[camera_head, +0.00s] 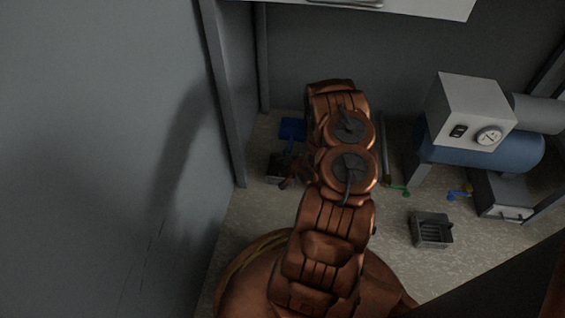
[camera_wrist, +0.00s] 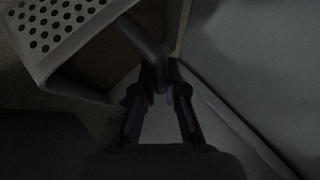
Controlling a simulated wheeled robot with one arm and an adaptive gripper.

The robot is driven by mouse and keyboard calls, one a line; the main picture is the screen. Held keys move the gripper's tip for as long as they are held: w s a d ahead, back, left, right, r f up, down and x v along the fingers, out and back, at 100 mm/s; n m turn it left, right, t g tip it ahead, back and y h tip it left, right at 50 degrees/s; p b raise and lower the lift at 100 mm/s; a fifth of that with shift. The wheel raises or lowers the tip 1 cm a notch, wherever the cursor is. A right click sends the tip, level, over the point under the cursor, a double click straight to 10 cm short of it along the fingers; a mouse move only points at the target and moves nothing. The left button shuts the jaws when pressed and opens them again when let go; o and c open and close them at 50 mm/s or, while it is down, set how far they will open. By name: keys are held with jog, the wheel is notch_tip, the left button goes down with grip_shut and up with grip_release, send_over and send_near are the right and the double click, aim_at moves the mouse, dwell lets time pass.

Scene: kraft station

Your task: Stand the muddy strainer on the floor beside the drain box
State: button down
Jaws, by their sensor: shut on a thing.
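The strainer (camera_wrist: 62,32), a grey piece with rows of round holes and a bent bar handle, fills the upper left of the wrist view. My gripper (camera_wrist: 165,82) is shut on that handle, and the strainer hangs tilted to one side. In the head view a dark basket-like shape (camera_head: 277,168) by the left wall, beside my gripper (camera_head: 289,180), appears to be the strainer; my arm partly hides this area. A grey open box with a slotted inside (camera_head: 432,231) stands on the floor at right and may be the drain box. Mud cannot be made out.
A blue flat object (camera_head: 292,128) lies near the back left corner. A blue tank with a grey gauge box (camera_head: 470,112) stands at right, above a grey drawer-like box (camera_head: 502,194). Small green (camera_head: 398,190) and blue-yellow (camera_head: 459,194) items lie on the floor. Walls close in left and back.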

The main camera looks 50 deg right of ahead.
jog(key=c, duration=1.2)
grip_release()
jog(key=shift+r, duration=0.1)
